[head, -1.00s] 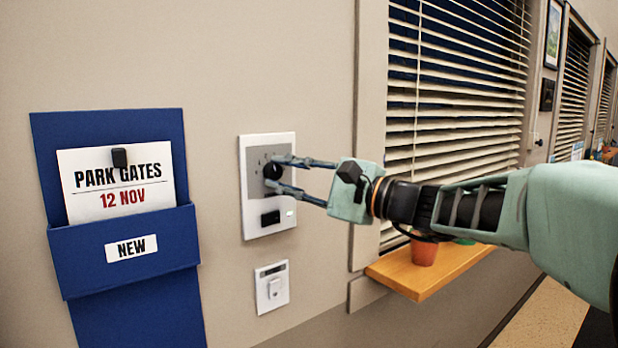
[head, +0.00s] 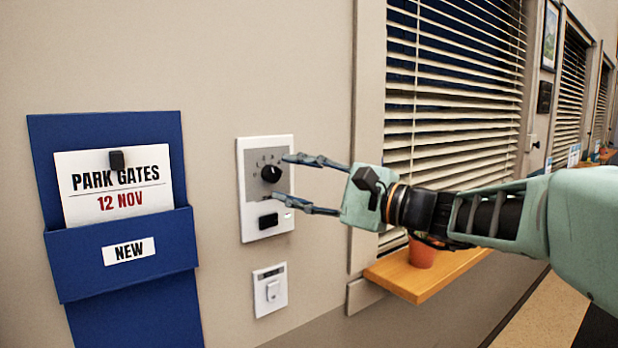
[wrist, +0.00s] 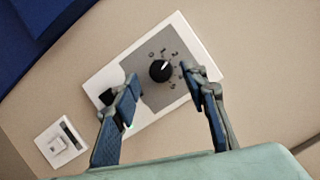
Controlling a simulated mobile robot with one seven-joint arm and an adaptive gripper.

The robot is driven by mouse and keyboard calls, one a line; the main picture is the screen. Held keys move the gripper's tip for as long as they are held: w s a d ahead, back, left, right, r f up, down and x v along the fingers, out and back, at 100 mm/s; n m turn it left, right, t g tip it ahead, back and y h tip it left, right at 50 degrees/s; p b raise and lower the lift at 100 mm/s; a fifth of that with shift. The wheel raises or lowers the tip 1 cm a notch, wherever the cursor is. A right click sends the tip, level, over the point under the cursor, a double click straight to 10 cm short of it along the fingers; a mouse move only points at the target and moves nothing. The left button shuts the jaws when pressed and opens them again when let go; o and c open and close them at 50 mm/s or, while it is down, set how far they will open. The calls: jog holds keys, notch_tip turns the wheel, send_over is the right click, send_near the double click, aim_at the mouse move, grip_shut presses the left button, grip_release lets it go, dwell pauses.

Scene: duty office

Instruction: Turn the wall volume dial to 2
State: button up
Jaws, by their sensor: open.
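The wall volume dial (head: 271,173) is a round black knob on the grey face of a white wall panel (head: 247,222). It also shows in the wrist view (wrist: 160,71). A white pointer mark on it points roughly toward the panel's top. Small characters ring the knob, too small to read surely. My gripper (head: 284,178) is open and empty, just right of the knob in the head view. In the wrist view the fingertips (wrist: 161,76) lie on either side of the knob, apart from it.
A black button (head: 268,220) sits below the dial, and a small white switch (head: 270,290) lower still. A blue wall pocket (head: 120,262) with a card hangs at left. A window with blinds (head: 455,80) and a wooden ledge (head: 425,278) with an orange pot (head: 422,253) are at right.

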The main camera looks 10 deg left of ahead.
jog(key=v, duration=0.9)
jog(key=shift+d, duration=0.25)
jog(key=shift+s, duration=0.15)
